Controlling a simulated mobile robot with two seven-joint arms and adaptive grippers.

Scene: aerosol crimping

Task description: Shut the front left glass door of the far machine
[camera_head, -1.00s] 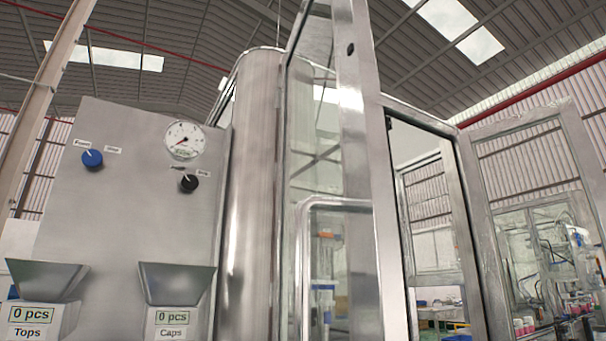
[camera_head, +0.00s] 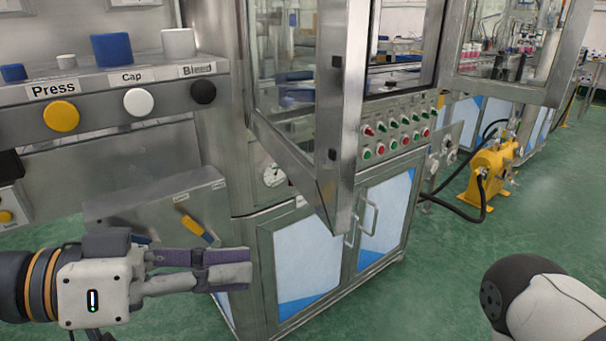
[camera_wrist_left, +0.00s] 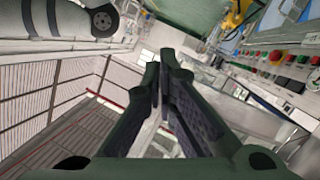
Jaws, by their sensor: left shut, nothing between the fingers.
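A metal-framed glass door (camera_head: 338,110) stands swung out toward me from the front of the machine (camera_head: 300,240) with the blue and white cabinet doors. Its free edge is the thick upright post in the middle of the head view, and its lower corner hangs in front of the cabinet. A second framed glass door (camera_head: 505,90) of this machine stands open at the right. My left gripper (camera_head: 240,269) is shut and empty, left of and below the first door, apart from it. Its closed fingers also show in the left wrist view (camera_wrist_left: 160,75). My right gripper is out of view.
A button panel (camera_head: 120,100) labelled Press, Cap and Bleed is at the left, above my left arm. Red and green buttons (camera_head: 395,128) line the machine's front. A yellow pump (camera_head: 490,170) with black hoses stands on the right. The green floor (camera_head: 440,260) is clear at front right.

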